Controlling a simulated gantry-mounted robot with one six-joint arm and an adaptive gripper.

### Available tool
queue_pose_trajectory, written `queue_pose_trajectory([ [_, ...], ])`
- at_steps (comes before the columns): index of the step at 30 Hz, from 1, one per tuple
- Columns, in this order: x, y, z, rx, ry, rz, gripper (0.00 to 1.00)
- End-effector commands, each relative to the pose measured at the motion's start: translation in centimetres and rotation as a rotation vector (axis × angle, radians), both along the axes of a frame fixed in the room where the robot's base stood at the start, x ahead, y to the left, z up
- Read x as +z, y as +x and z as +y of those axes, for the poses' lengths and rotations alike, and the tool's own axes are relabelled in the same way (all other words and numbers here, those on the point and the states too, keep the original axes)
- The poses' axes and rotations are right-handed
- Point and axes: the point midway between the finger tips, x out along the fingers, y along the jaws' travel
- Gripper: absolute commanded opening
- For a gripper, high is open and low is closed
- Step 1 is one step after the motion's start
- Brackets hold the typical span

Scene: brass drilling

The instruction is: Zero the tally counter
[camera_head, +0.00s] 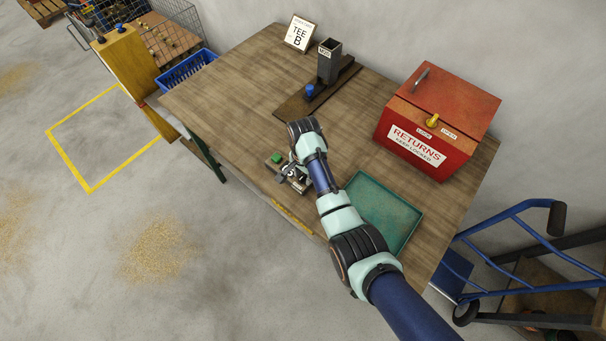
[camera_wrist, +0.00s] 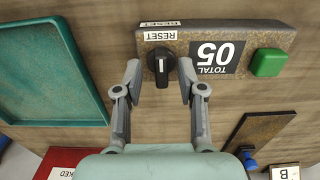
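The tally counter is a brownish box on the table with a green button (camera_head: 277,158). In the wrist view the counter (camera_wrist: 226,88) appears upside down. Its plate reads TOTAL 05 (camera_wrist: 214,57), with the green button (camera_wrist: 268,62) to the right. A black reset knob (camera_wrist: 161,64) with a white pointer line sits under RESET labels (camera_wrist: 160,36). My gripper (camera_wrist: 159,72) is open, one finger on each side of the knob. A gap shows at the left finger; contact at the right finger is unclear. In the head view my gripper (camera_head: 290,173) is over the counter.
A teal tray (camera_head: 408,237) lies right of my arm; it also shows in the wrist view (camera_wrist: 48,121). A red RETURNS box (camera_head: 440,120) stands behind it. A wooden board (camera_head: 290,107) with a grey post (camera_head: 328,66) and blue knob lies at the back.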

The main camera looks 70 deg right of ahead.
Motion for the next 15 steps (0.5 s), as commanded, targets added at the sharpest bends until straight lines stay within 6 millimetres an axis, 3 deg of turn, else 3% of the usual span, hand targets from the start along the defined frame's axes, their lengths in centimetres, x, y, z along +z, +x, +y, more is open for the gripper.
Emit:
queue_pose_trajectory([
  [7,-0.17,0.02,-0.01,0.000,-0.001,-0.001,0.40],
  [15,-0.15,0.02,-0.01,0.000,0.000,-0.001,0.00],
])
